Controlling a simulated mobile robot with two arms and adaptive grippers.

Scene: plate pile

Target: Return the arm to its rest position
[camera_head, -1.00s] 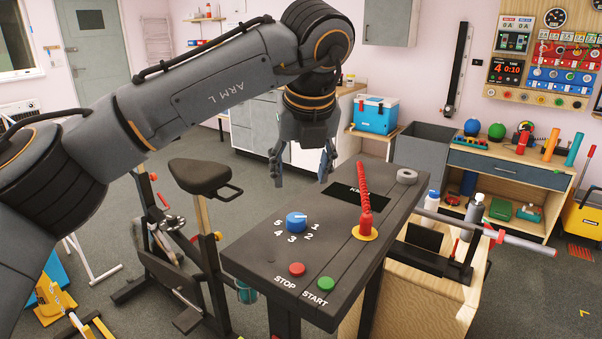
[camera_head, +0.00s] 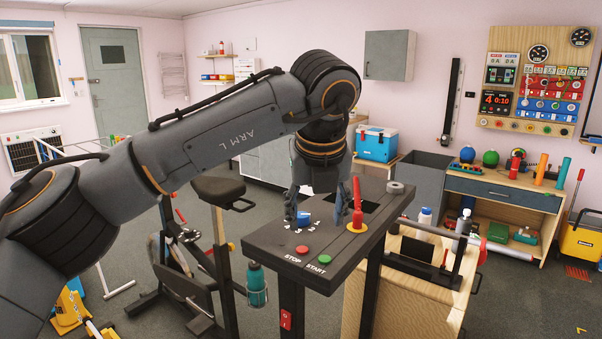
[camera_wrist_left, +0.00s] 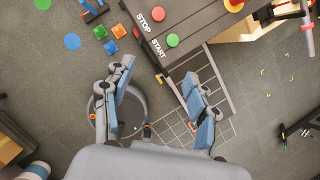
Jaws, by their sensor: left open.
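My left gripper (camera_head: 317,207) hangs from the left arm (camera_head: 235,130), fingers pointing down, open with nothing between them. The red lever (camera_head: 357,205) stands just right of the fingers. In the left wrist view the open gripper (camera_wrist_left: 158,72) shows mostly floor between its fingers, with the console (camera_wrist_left: 195,35) ahead and to the right. I cannot tell its exact height. My right gripper is not in view.
An exercise bike (camera_head: 220,188) stands left of the console. The red STOP button (camera_head: 302,250) and green START button (camera_head: 324,260) are at its near edge. A wooden cabinet (camera_head: 385,300) stands right of it, and a workbench (camera_head: 508,195) farther right.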

